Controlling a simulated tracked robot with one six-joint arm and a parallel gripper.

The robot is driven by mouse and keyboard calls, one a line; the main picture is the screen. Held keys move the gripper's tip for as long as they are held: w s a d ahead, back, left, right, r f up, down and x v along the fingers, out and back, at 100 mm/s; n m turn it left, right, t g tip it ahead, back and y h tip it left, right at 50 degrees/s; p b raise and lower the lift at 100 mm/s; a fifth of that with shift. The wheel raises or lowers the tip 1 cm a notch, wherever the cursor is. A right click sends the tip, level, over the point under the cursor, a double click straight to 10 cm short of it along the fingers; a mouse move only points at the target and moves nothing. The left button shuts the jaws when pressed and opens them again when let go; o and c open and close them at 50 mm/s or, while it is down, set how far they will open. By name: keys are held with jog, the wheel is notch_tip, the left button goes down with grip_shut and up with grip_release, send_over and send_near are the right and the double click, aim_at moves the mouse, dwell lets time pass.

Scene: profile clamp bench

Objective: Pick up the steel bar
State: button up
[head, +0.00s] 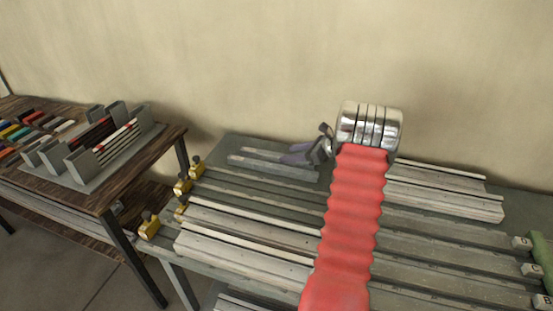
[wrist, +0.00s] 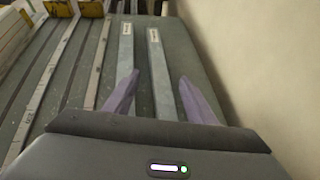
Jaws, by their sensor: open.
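Two flat grey metal bars lie side by side at the back left of the bench: a back bar (head: 262,153) and a front bar (head: 250,163). In the wrist view the right bar (wrist: 160,65) and the left bar (wrist: 126,60) each carry a small pale label, too small to read. I cannot tell from the labels which is the steel bar. My gripper (wrist: 160,78) is open and empty, its purple fingers on either side of the right bar's line. In the head view my gripper (head: 291,155) is over the bars' right part and hides some of them. Contact cannot be told.
Long pale profiles (head: 245,255) and rails cover the bench (head: 232,140). Yellow clamps (head: 149,226) stand at its left end. The wall (head: 230,60) rises close behind. A wooden table (head: 150,155) at left holds a rack (head: 95,150). White lettered blocks (head: 531,269) sit at right.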

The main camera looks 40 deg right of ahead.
aim_at(278, 155)
jog(key=shift+w, duration=0.1)
jog(key=shift+x, duration=2.5)
jog(key=shift+c, duration=0.5)
grip_shut()
